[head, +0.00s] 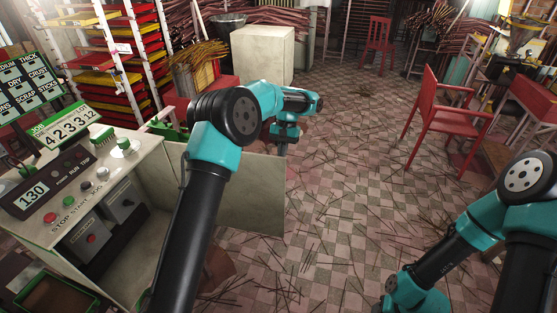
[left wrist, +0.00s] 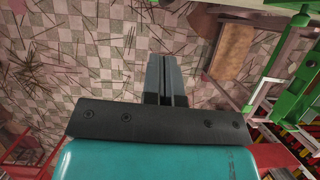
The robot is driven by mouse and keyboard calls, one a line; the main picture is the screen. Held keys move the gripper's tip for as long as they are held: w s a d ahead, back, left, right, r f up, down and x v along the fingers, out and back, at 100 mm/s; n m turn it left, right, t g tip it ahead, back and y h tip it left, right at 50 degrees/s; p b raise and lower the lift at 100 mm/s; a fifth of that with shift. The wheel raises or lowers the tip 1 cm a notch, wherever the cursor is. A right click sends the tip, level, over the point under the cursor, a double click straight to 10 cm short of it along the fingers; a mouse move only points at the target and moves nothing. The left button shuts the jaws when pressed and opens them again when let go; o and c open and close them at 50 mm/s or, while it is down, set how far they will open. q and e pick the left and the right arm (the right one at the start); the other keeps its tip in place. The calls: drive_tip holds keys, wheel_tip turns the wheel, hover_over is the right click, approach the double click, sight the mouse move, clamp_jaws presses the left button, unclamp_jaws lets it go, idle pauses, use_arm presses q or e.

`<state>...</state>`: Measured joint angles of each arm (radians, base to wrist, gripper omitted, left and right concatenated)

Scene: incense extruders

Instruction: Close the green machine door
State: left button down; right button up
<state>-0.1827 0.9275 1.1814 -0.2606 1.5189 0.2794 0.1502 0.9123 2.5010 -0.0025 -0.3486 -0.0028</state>
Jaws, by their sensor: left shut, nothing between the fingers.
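The machine (head: 120,170) with green trim stands at the left of the head view. Its front opening shows a dark inside with grey boxes. A pale flat door panel (head: 262,195) stands open, swung out to the right of the opening; my left arm covers part of it. My left gripper (head: 281,152) is by the panel's upper far edge; I cannot tell whether it touches. In the left wrist view its fingers (left wrist: 166,78) are shut together with nothing between them. My right arm is at the lower right, its fingers out of view.
A red chair (head: 440,115) stands at the right on the checkered floor (head: 350,190), which is strewn with thin sticks. A pale cabinet (head: 262,55) and a rack of red trays (head: 130,75) are behind. Green framework (left wrist: 290,70) shows in the left wrist view.

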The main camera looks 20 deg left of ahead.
use_arm(q)
drive_tip(key=s, duration=0.4)
drive_tip(key=shift+s+a+f, duration=0.1)
drive_tip(key=shift+s+f, duration=0.05)
idle(0.4)
